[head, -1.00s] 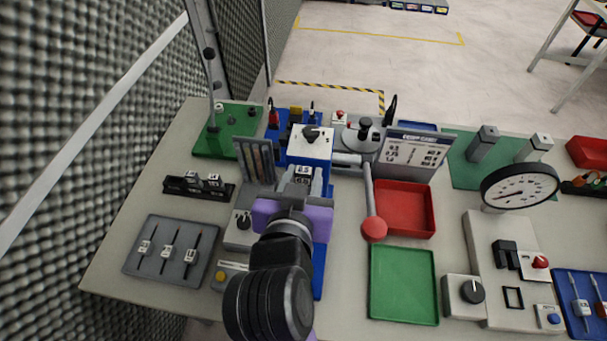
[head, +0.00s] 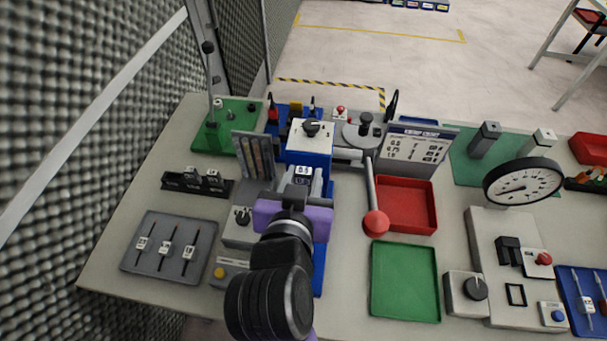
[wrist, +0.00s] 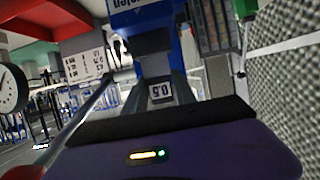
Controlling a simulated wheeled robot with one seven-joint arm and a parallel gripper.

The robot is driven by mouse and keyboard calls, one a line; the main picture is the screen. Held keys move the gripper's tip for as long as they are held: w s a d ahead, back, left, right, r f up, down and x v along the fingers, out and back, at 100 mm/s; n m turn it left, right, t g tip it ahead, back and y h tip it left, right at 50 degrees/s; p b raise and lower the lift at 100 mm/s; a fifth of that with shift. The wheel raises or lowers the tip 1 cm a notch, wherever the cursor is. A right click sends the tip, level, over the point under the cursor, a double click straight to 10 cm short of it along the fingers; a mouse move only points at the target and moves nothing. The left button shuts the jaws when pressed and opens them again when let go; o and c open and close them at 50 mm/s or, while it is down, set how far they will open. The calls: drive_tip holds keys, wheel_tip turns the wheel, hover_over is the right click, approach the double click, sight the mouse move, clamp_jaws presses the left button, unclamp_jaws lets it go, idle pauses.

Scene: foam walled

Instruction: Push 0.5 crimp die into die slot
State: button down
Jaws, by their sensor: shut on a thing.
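The 0.5 crimp die (wrist: 161,91), grey with a white "0.5" label, is in line with the blue crimp press. The label also shows in the head view (head: 303,171). My gripper (head: 298,196), with a purple body, is shut on the die at the front of the press. The blue press (head: 308,150) has a white top with a black knob; its blue head shows above the die in the wrist view (wrist: 145,18). The die slot is hidden behind the die and my gripper, so I cannot tell how deep the die sits.
A black rack (head: 198,184) holds other labelled dies at the left. A grey striped card (head: 254,158) stands close left of the press. A lever with a red ball (head: 376,223) is close on the right, beside red (head: 407,205) and green (head: 405,282) trays.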

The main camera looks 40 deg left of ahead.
drive_tip(key=shift+f+b, duration=0.65)
drive_tip(key=shift+f, duration=0.4)
drive_tip(key=c, duration=0.9)
unclamp_jaws()
drive_tip(key=b+v, duration=0.1)
drive_tip(key=v, duration=0.6)
drive_tip(key=shift+s+d+r, duration=0.15)
drive_tip(key=shift+s+d, duration=0.05)
drive_tip(key=shift+s, duration=0.1)
drive_tip(key=shift+d, duration=0.1)
